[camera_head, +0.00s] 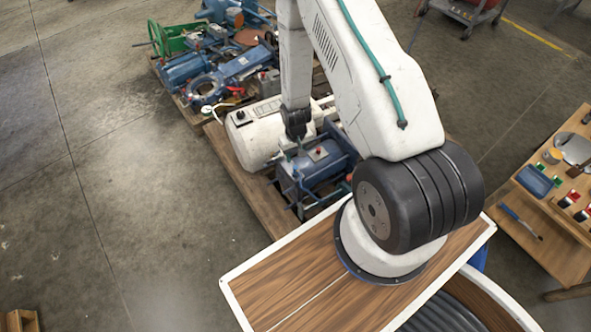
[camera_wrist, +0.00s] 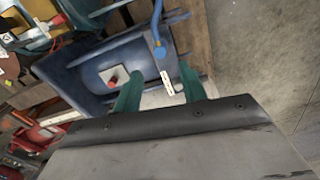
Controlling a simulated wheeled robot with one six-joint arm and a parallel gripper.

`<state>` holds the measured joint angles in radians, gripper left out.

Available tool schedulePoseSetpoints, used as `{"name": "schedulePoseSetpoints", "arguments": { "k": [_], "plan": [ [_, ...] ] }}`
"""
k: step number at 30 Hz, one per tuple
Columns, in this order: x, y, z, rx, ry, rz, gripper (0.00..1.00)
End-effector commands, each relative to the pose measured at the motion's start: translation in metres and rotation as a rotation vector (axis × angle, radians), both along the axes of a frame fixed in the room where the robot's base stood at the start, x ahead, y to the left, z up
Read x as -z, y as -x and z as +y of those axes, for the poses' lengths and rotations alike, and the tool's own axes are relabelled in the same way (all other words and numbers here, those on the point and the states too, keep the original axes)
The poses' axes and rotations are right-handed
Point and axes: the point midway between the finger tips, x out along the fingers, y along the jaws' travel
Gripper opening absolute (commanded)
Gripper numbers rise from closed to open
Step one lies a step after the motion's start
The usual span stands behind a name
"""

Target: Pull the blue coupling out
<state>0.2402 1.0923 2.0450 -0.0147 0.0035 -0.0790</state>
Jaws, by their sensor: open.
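My gripper (camera_head: 298,143) hangs over the near pallet, just above a blue machine (camera_head: 317,165) with a red button on top. In the wrist view my gripper (camera_wrist: 160,78) shows two teal fingers, apart, with nothing seen held between them. The blue machine (camera_wrist: 93,65) with its red button lies beyond them, and a thin blue rod with a round end (camera_wrist: 159,45) stands ahead of the gap. A blue piece with a round flange (camera_head: 207,88) lies farther back among other blue parts. I cannot tell for sure which blue part is the coupling.
A white cylindrical tank (camera_head: 252,134) lies close left of the gripper on the wooden pallet (camera_head: 232,160). A green frame (camera_head: 170,40) and several blue parts crowd the back. A wooden bench (camera_head: 535,232) with tools stands right.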

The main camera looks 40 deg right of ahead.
Motion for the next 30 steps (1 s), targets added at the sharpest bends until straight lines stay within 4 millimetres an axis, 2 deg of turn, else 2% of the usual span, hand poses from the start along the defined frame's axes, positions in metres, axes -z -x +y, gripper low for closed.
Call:
{"name": "schedulePoseSetpoints", "arguments": {
  "k": [8,13,24,30],
  "plan": [
    [0.000,0.000,0.000,0.000,0.000,0.000,0.42],
    [0.009,0.000,0.000,0.000,0.000,0.002,0.42],
    [0.060,0.001,0.000,0.000,-0.001,0.002,0.42],
    [0.080,0.000,0.000,0.000,0.000,0.002,0.42]
  ]
}}
